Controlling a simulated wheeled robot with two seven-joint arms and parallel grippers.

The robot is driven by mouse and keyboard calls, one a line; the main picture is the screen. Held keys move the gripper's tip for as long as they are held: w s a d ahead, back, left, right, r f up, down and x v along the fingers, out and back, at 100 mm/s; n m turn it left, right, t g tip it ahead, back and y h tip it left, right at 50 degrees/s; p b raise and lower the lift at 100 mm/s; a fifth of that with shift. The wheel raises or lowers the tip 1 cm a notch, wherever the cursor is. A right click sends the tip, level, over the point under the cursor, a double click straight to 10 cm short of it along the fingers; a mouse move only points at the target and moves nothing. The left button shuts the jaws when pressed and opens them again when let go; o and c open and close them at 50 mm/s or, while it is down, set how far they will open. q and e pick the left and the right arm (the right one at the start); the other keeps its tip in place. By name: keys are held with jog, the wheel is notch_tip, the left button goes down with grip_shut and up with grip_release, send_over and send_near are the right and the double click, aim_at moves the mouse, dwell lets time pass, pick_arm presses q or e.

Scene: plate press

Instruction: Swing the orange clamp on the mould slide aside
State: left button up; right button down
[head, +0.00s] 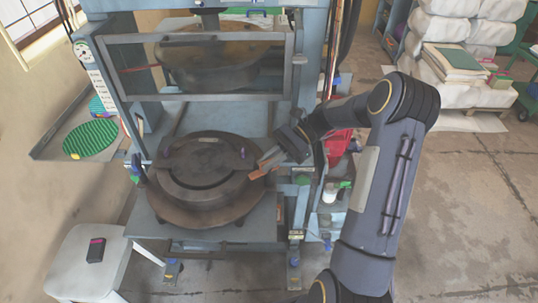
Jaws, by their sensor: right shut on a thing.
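The round dark mould (192,203) sits on the slide at the front of the press, below the raised frame. The orange clamp (257,174) is at the right edge of the mould. My right gripper (264,164) reaches in from the right and is shut on the orange clamp. Its fingers partly cover the clamp, so the clamp's full shape is hidden. My left gripper is out of the picture.
The blue press frame (124,75) stands around the mould, with a barred guard above it. A white stool (82,262) with a dark device (96,250) stands at front left. Green round plates (91,139) lie on a tray at left.

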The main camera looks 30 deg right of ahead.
jog(key=shift+n+g+p, duration=0.35)
jog(key=shift+n+g, duration=0.45)
jog(key=shift+g, duration=0.1)
jog(key=c, duration=1.4)
grip_release()
jog(key=shift+c, duration=0.2)
